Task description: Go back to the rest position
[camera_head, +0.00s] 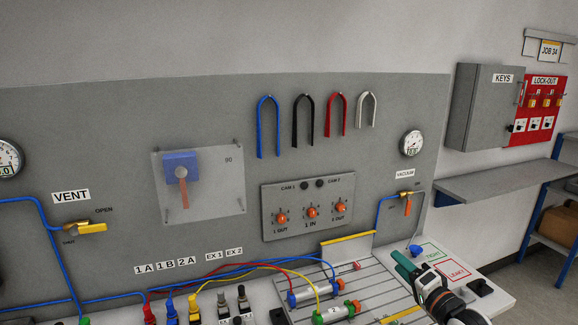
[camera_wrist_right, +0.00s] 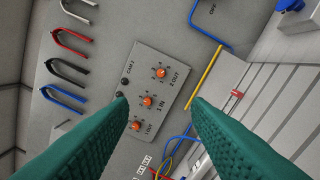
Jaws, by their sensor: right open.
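My right gripper (camera_head: 404,268) shows at the lower right in the head view, with green finger pads, in front of the slotted bench plate (camera_head: 372,262). In the right wrist view its two green fingers (camera_wrist_right: 158,103) stand wide apart with nothing between them. Beyond them is the grey control panel with orange knobs (camera_head: 311,213), also in the wrist view (camera_wrist_right: 172,62). My left gripper is not in view.
Cylinders (camera_head: 315,290) with coloured tubes lie on the plate left of my right gripper. A blue funnel-like part (camera_head: 415,250) and the TIGHT and LEAKY areas (camera_head: 456,272) are close by. A grey shelf (camera_head: 500,181) and KEYS cabinet (camera_head: 485,107) stand at right.

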